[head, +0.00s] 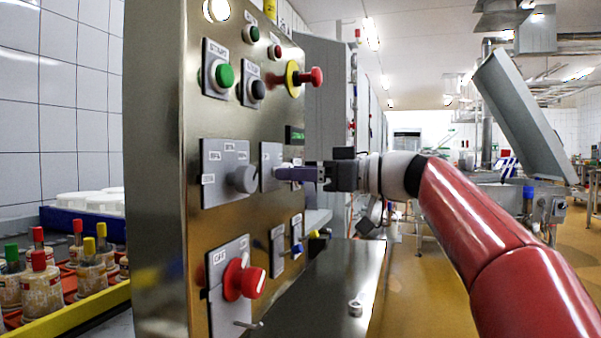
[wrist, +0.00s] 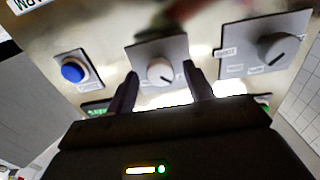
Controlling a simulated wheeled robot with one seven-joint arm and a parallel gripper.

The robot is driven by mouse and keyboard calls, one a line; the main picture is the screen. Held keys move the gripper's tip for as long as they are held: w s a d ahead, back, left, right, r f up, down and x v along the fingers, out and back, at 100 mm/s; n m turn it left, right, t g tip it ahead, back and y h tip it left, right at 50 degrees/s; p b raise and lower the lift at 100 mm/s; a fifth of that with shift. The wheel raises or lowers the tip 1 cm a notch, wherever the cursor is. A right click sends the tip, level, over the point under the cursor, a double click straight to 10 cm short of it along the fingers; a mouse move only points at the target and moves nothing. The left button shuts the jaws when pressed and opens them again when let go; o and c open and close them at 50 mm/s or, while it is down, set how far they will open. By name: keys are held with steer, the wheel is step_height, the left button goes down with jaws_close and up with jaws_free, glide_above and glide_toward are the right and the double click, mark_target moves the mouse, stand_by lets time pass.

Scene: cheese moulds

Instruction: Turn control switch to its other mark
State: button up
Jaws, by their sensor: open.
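A light grey rotary switch knob (wrist: 160,72) sits on a small grey plate (wrist: 150,50) on the steel panel. Its thin dark pointer line is small in the wrist view. My gripper (wrist: 161,78) is open, one finger on each side of this knob; I cannot tell if either finger touches it. In the head view, my gripper (head: 292,174) reaches from the right to the switch's grey plate (head: 267,155) and largely hides the knob. A larger grey rotary knob (head: 243,179) is on the labelled plate beside it, also in the wrist view (wrist: 278,47).
The steel panel (head: 170,240) also carries a red rotary handle (head: 244,280), a red mushroom button (head: 312,77), green (head: 225,75) and black buttons, and a blue button (wrist: 73,71).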

steer(key=c, duration=1)
steer(key=shift+o, duration=0.2)
steer(key=shift+m, duration=0.3)
steer(key=shift+m+p, duration=2.85)
steer(key=shift+m, duration=5.75)
